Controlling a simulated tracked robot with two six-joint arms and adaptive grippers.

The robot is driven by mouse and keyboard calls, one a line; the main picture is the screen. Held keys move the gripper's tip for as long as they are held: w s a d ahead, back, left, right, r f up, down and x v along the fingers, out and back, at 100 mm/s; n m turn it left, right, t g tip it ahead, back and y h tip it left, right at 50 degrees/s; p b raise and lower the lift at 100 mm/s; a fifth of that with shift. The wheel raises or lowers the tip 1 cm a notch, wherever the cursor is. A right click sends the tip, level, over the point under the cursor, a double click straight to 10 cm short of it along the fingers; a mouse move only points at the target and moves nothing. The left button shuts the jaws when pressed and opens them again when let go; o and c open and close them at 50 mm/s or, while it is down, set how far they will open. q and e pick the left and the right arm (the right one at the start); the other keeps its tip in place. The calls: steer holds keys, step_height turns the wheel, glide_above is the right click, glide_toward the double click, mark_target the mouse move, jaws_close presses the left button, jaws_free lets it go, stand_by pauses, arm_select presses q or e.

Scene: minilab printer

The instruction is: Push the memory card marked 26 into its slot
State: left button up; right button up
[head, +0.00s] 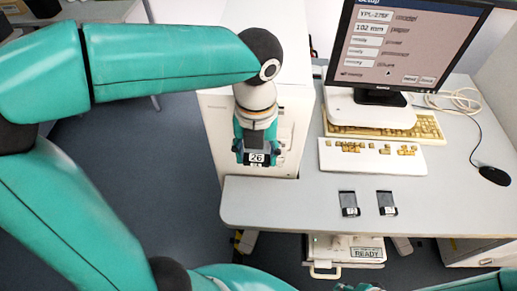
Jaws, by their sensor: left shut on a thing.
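The memory card marked 26 (257,159) is a small dark card with a white label, upright with its label facing me. My left gripper (256,150) points down and is shut on the card, with its fingers at both sides. It holds the card in front of the white cabinet-like machine (220,122) at the left end of the desk. I cannot make out the slot; the gripper and card cover part of the machine's front. I cannot tell whether the card touches the machine.
Two other dark cards (348,204) (387,203) lie on the grey desk (285,200). A keyboard (372,157), monitor (405,45) and black mouse (494,176) stand behind and right. A white unit marked READY (340,250) is below the desk's front edge. The desk's front left is clear.

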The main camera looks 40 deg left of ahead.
arm_select(q)
steer(key=shift+w+a, duration=0.6)
steer(key=shift+a, duration=0.05)
steer(key=shift+w+a+p, duration=0.25)
steer(key=shift+w+a, duration=0.3)
steer(key=shift+w, duration=0.25)
steer(key=shift+w+a+p, duration=0.2)
steer(key=shift+w+a, duration=0.3)
steer(key=shift+w, duration=0.3)
steer(key=shift+r+p, duration=0.1)
steer(key=shift+p, duration=0.2)
steer(key=shift+w+a+p, duration=0.3)
steer(key=shift+w+p, duration=0.1)
stand_by(1.5)
steer(key=shift+w+a, duration=0.15)
steer(key=shift+w, duration=0.1)
steer(key=shift+p, duration=0.3)
stand_by(0.3)
steer(key=shift+w+a+p, duration=0.5)
steer(key=shift+w+a, duration=0.05)
steer(key=shift+w, duration=0.35)
steer(key=shift+w+a+p, duration=0.5)
steer(key=shift+w, duration=0.4)
stand_by(0.4)
